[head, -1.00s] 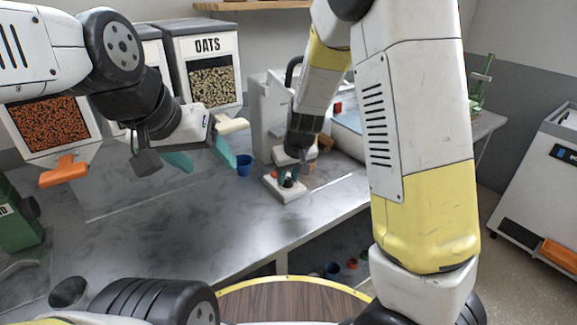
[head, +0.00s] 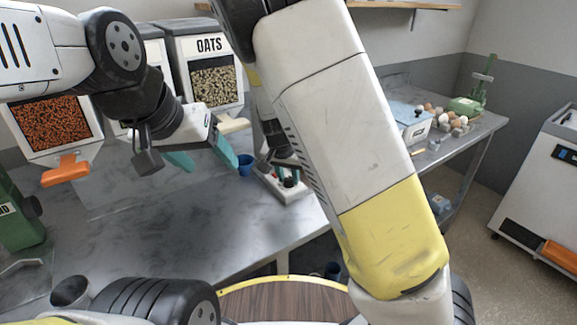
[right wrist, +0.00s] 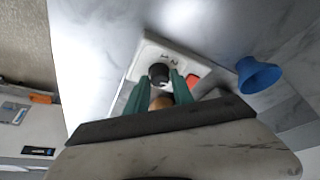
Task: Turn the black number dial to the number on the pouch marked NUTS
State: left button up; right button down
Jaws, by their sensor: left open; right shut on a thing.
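The black number dial (right wrist: 158,72) sits on a white base (right wrist: 150,48) on the table; the base also shows in the head view (head: 292,196). My right gripper (right wrist: 159,82) reaches down to the dial, its teal fingers shut on either side of it. In the head view the right gripper (head: 284,173) is partly hidden by my own arm. The dial's numbers are too small to read. My left gripper (head: 212,160) is open and empty above the table, left of the dial. No pouch marked NUTS is seen.
A blue cup (right wrist: 257,76) stands close beside the white base, and a red part (right wrist: 193,80) shows by the dial. An OATS dispenser (head: 211,75) stands behind. Eggs and a blue-topped device (head: 408,118) are at the right. The left tabletop (head: 150,215) is mostly clear.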

jog(key=shift+s+f, duration=0.1)
jog(key=shift+s, duration=0.05)
dwell(0.3)
jog(key=c, duration=1.1)
grip_release()
jog(key=v, duration=0.7)
jog(key=shift+r, duration=0.4)
jog(key=shift+a, duration=0.1)
